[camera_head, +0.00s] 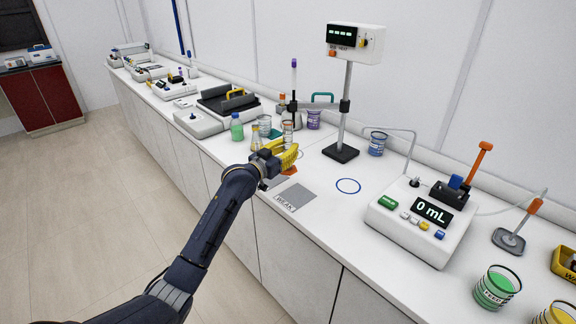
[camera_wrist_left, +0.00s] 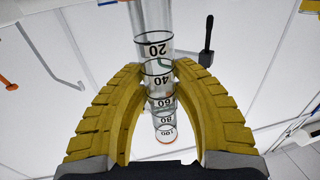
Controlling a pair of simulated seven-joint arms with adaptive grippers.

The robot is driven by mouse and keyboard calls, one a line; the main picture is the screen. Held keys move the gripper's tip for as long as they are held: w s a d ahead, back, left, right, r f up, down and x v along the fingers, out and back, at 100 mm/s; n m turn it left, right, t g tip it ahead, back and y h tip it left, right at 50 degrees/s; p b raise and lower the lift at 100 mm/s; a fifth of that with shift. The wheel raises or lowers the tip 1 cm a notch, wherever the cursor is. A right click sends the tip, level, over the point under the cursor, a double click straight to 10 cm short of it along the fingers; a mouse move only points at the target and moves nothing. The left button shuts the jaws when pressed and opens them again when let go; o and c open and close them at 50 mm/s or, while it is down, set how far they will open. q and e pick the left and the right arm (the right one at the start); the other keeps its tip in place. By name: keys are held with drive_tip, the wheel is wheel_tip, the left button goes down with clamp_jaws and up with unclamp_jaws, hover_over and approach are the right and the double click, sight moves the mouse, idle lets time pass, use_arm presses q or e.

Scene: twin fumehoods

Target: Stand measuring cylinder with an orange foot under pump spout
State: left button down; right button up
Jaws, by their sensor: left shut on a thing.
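The measuring cylinder is clear, with an orange foot (camera_head: 290,170) and a glass tube (camera_head: 288,130). My left gripper (camera_head: 289,155), with yellow fingers, is shut around the cylinder near the counter's front edge. In the left wrist view the graduated cylinder (camera_wrist_left: 158,68) is between the two yellow fingers (camera_wrist_left: 160,82). I cannot tell whether its foot touches the counter. The pump (camera_head: 418,220) stands to the right and reads 0 mL. Its thin spout tube (camera_head: 412,150) rises and bends left, above and behind a blue ring (camera_head: 348,186) on the counter. My right gripper is not in view.
A blue-marked beaker (camera_head: 377,145) stands behind the ring. Glassware and a green bottle (camera_head: 237,127) crowd the left. The blue ring is empty.

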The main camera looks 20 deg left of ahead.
use_arm(q)
drive_tip(key=shift+f, duration=3.25)
drive_tip(key=shift+f, duration=0.1)
drive_tip(key=c, duration=1.1)
unclamp_jaws()
drive_tip(key=shift+f, duration=0.1)
